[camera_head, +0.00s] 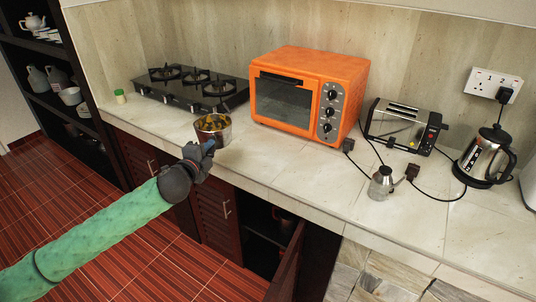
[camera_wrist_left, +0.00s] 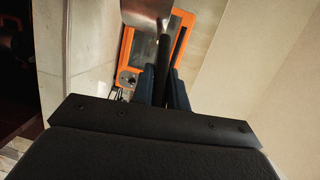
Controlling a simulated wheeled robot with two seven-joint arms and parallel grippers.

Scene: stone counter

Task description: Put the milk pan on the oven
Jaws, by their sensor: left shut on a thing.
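The milk pan (camera_head: 213,128) is a shiny metal pot with a yellowish look inside. It is at the counter's front edge, left of the oven; I cannot tell whether it touches the counter. My left gripper (camera_head: 206,149) is shut on its handle, with the arm coming in from the lower left. In the left wrist view the dark handle (camera_wrist_left: 163,70) runs between the two blue fingers (camera_wrist_left: 162,88), and the pan's metal body (camera_wrist_left: 148,12) is cut off at the top. The orange oven (camera_head: 310,62) stands on the counter with its door closed and a flat, bare top.
A black gas hob (camera_head: 165,96) is behind and left of the pan, with a small jar (camera_head: 120,96) beside it. A toaster (camera_head: 400,127), a small metal pot (camera_head: 382,184) and a kettle (camera_head: 486,155) stand right of the oven. A cabinet door (camera_head: 287,265) hangs open below.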

